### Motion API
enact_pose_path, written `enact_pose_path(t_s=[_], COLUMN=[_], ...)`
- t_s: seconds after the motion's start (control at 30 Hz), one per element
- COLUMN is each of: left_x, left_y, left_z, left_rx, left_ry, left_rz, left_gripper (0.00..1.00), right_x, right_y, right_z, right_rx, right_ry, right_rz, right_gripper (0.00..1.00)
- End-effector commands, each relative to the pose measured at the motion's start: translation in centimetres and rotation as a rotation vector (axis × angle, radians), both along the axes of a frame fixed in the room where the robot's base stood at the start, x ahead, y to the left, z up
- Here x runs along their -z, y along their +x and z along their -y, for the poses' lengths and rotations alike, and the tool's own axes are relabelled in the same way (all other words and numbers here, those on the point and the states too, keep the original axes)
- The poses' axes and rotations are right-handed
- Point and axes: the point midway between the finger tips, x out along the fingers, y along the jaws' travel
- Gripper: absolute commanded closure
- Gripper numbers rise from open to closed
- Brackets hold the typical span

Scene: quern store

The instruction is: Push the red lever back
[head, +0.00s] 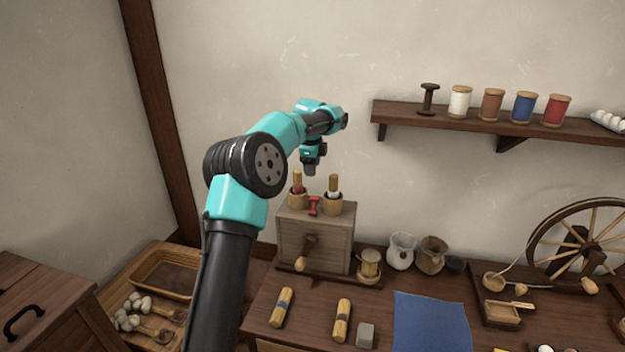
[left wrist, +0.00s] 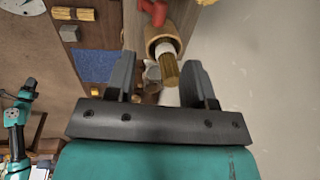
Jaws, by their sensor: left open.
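The red lever (head: 314,206) sits on top of a grey wooden box (head: 316,238), between two round wooden cups with upright pegs. In the left wrist view the red lever (left wrist: 155,11) shows at the top edge, partly cut off. My left gripper (head: 309,169) is above and behind the box top, pointing down, apart from the lever. In the left wrist view its two fingers (left wrist: 157,78) are spread and empty. The right cup's peg (left wrist: 171,70) shows between them in the picture; whether it lies between them in depth I cannot tell.
The left cup with its peg (head: 298,192) and the right cup with its peg (head: 333,195) flank the lever closely. A crank handle (head: 308,252) is on the box front. A wall shelf with spools (head: 500,121) is at the upper right. Part of another teal arm shows in the wrist view.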

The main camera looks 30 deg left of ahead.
Motion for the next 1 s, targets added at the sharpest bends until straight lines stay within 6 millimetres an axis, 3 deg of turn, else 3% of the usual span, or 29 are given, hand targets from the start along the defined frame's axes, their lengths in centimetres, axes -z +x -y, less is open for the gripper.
enact_pose_path(t_s=[0.1, 0.3, 1.0], left_x=[-2.3, -4.3, -4.5], left_y=[-0.3, -0.6, -0.2], left_z=[0.0, 0.1, 0.6], left_rx=[-0.001, 0.001, 0.01], left_ry=[0.0, 0.0, 0.005], left_rz=[0.004, 0.001, 0.03], left_gripper=[0.51, 0.51, 0.51], right_x=[0.0, 0.0, 0.0], right_y=[0.0, 0.0, 0.0], right_z=[0.0, 0.0, 0.0], right_rx=[0.0, 0.0, 0.0], right_ry=[0.0, 0.0, 0.0], right_rz=[0.0, 0.0, 0.0], right_gripper=[0.57, 0.57, 0.57])
